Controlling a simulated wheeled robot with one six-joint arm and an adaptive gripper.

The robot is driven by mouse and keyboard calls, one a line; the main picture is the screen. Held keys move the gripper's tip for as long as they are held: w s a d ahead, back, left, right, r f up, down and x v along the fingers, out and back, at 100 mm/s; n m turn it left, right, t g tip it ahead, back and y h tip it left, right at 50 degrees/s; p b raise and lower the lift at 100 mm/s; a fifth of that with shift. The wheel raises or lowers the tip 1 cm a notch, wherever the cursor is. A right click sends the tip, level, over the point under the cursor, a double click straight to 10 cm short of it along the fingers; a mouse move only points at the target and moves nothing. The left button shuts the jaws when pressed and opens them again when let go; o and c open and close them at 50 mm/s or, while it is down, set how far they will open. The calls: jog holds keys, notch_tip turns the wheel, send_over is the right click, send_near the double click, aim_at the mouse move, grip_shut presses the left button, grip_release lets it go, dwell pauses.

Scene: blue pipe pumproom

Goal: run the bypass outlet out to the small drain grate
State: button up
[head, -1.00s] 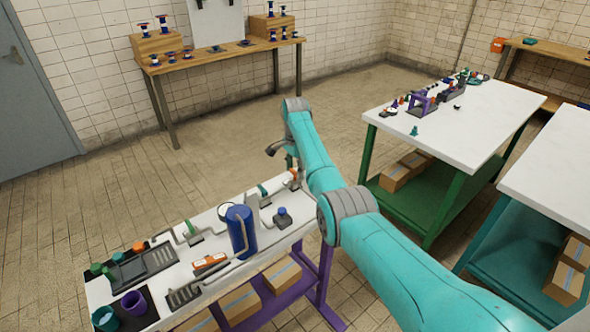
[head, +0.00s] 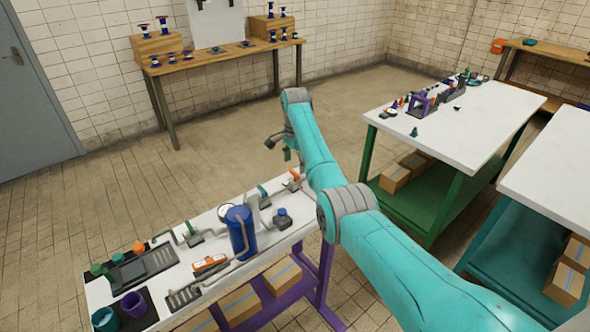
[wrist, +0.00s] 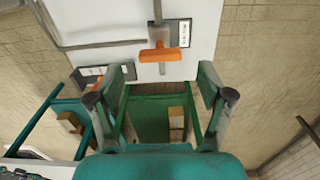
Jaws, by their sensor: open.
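My gripper (head: 281,148) is above the far right end of the white bench (head: 128,289), partly hidden by my forearm. In the wrist view its two fingers (wrist: 160,88) are wide apart with nothing between them. An orange handle (wrist: 163,55) on a grey valve lies just beyond the fingertips, apart from them; an orange part (head: 296,176) also shows at that bench end. A small slotted grate (head: 183,299) lies at the bench's front edge, and a larger dark grate tray (head: 143,266) is left of it. A pale pipe (head: 222,277) leads from the blue tank's side toward the small grate. I cannot tell which pipe is the bypass outlet.
The blue tank (head: 240,232) stands mid-bench, with a orange-topped unit (head: 210,264) to its left and a small blue-capped part (head: 282,218) to its right. Teal (head: 105,319) and purple (head: 133,304) cups stand front left. A green-legged table (head: 470,115) is at right.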

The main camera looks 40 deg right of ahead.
aim_at(295, 172)
notch_tip(295, 172, up, 9)
dwell(0.3)
jog(key=shift+s+f, duration=0.1)
jog(key=shift+f, duration=0.05)
dwell(0.4)
